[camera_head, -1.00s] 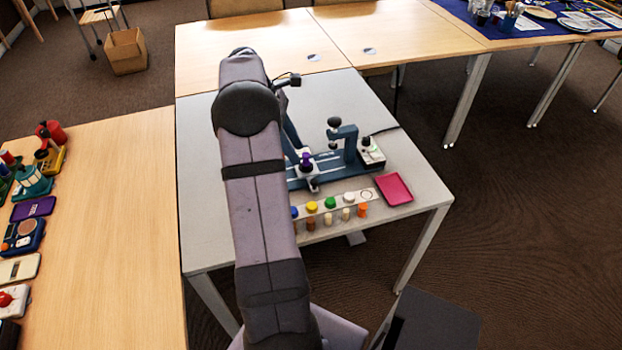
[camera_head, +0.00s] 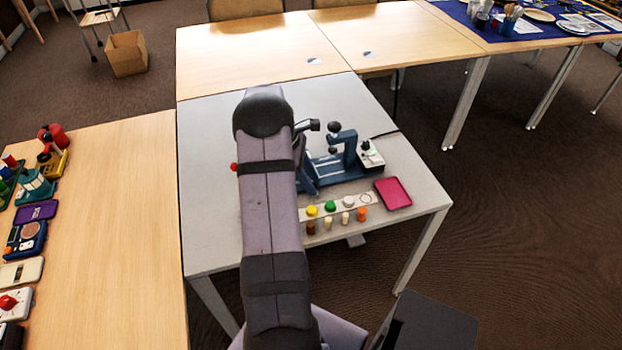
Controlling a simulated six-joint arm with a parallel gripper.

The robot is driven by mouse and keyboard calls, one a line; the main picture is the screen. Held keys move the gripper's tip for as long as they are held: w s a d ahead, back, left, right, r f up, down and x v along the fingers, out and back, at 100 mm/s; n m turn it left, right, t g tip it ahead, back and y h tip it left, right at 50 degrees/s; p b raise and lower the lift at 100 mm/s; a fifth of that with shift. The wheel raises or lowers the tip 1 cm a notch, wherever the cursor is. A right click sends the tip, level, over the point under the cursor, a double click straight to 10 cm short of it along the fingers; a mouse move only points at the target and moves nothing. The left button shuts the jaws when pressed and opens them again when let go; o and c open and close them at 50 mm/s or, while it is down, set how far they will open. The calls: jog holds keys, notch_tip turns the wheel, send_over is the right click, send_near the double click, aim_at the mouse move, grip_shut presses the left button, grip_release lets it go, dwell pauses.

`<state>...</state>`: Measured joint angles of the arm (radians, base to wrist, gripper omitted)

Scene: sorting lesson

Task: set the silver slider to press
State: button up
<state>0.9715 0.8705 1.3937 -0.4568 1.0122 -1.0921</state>
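A blue press device (camera_head: 338,168) stands on the grey table, with a dark round-topped press head (camera_head: 334,127) on its upright arm. A small pale box with a dark knob (camera_head: 366,146) stands at its right end. The silver slider is not visible; my arm covers the left part of the device. My gripper is hidden behind my arm, so its fingers and anything between them cannot be seen.
A pale strip (camera_head: 338,207) with yellow, green and white caps and several small pegs lies in front of the device. A crimson tray (camera_head: 393,193) is at its right. A small red thing (camera_head: 233,167) shows left of my arm. The grey table's left side (camera_head: 208,190) is clear.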

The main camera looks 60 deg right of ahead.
jog(key=shift+f, duration=0.2)
grip_shut()
jog(key=shift+s+d+p, duration=0.45)
jog(key=shift+s+d, duration=1.2)
jog(key=shift+d, duration=0.05)
grip_release()
jog(key=shift+a, duration=0.1)
jog(key=b+v, duration=0.1)
jog(key=v, duration=0.6)
jog(key=shift+w+r, duration=0.15)
jog(key=shift+r, duration=0.05)
